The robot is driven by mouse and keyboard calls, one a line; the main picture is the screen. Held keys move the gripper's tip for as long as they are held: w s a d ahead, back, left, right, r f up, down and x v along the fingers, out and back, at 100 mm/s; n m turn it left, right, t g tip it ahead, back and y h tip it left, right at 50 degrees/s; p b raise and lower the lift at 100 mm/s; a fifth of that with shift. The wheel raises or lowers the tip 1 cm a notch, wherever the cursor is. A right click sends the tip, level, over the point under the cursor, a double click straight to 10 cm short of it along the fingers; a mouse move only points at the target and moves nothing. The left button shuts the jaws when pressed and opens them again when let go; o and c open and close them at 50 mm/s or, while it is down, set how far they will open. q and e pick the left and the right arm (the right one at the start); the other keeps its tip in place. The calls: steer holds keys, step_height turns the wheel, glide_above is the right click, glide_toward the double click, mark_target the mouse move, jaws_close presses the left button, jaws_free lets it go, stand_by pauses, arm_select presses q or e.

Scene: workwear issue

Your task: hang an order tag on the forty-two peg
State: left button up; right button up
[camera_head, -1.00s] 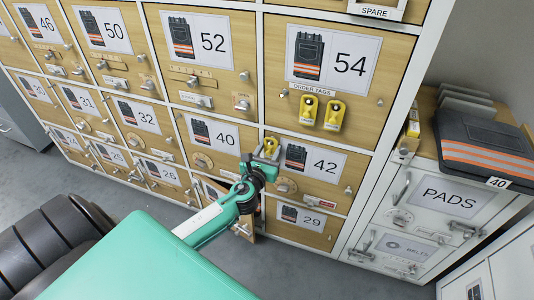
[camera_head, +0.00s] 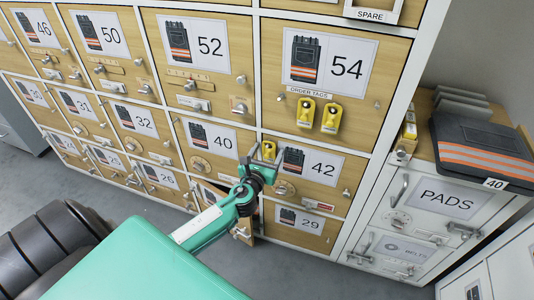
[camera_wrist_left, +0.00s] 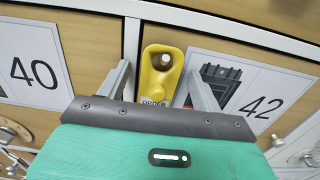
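A yellow order tag (camera_wrist_left: 158,92) is at the upper left of the forty-two door (camera_head: 312,185). In the left wrist view the pale round end of the peg (camera_wrist_left: 166,61) shows in the tag's hole, so the tag appears to hang on it. My left gripper (camera_head: 263,158) is at the tag; in the left wrist view its fingers (camera_wrist_left: 160,88) stand apart on either side, with a gap to the tag on each side. The tag's lower end is hidden behind the gripper body. My right gripper is not in view.
Two more yellow tags (camera_head: 305,112) (camera_head: 331,117) hang under the ORDER TAGS label on the fifty-four door. Door knobs and latches stick out around the gripper.

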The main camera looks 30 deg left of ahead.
arm_select(q)
steer(key=v, duration=1.3)
steer(key=shift+s, duration=0.4)
steer(key=shift+f, duration=0.1)
